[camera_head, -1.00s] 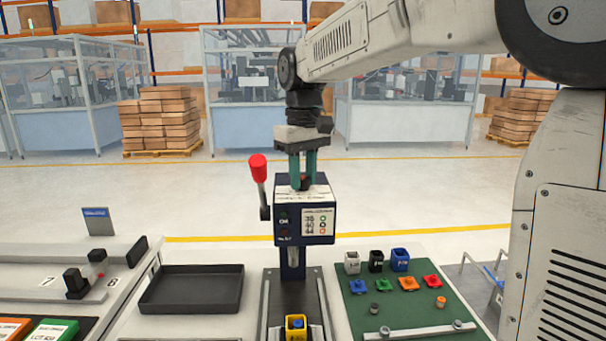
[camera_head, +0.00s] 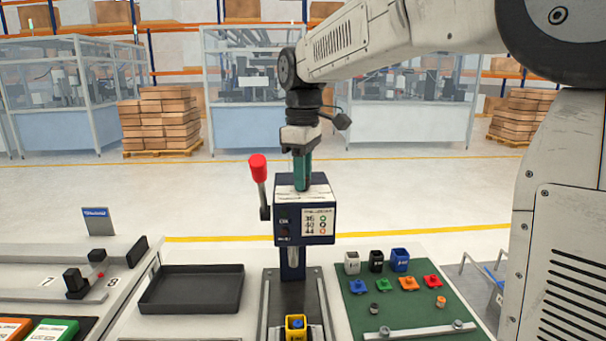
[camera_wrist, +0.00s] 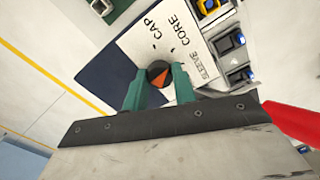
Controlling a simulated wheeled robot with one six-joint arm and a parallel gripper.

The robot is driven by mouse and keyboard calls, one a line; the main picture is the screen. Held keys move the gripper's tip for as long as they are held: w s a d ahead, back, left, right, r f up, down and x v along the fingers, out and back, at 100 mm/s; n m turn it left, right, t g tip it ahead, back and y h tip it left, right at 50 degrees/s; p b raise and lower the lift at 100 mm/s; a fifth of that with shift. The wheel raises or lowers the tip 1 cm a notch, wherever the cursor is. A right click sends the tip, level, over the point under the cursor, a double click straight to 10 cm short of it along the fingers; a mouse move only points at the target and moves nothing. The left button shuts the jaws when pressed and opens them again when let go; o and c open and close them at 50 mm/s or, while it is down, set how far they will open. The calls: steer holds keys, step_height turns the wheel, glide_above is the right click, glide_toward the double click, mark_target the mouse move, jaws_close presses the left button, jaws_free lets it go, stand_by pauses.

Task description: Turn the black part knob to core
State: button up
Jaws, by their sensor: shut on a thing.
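The black part knob (camera_wrist: 158,73) has an orange pointer on its face. It sits on the white top plate (camera_wrist: 150,42) of the dark blue press head (camera_head: 287,230). The labels CAP, CORE and SLEEVE are printed around one side of the knob; I cannot tell for sure which one the pointer faces. My gripper (camera_wrist: 157,82) has its green fingers shut on the knob, one on each side. In the head view my gripper (camera_head: 303,184) comes straight down onto the press top, and its fingers hide the knob.
A red-handled lever (camera_head: 258,168) rises at the left of the press, close to my gripper in the wrist view (camera_wrist: 295,125). A black tray (camera_head: 190,290) lies left. A green board (camera_head: 400,315) with small coloured parts lies right. A yellow part (camera_head: 296,328) stands below the press.

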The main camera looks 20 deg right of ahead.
stand_by(0.3)
steer(key=o, duration=1)
steer(key=shift+r, duration=0.1)
step_height(320, 180, up, 8)
steer(key=shift+f, duration=0.15)
steer(key=s+d+f+m, duration=0.1)
steer(key=s+f+m, duration=0.2)
steer(key=s+f, duration=0.3)
steer(key=s+d+f+m+t, duration=0.1)
steer(key=s+f+m, duration=0.2)
steer(key=s, duration=1.1)
steer(key=s+d+f+m, duration=0.1)
steer(key=s+f+m, duration=0.3)
steer(key=s+f, duration=0.5)
steer(key=shift+s, duration=0.55)
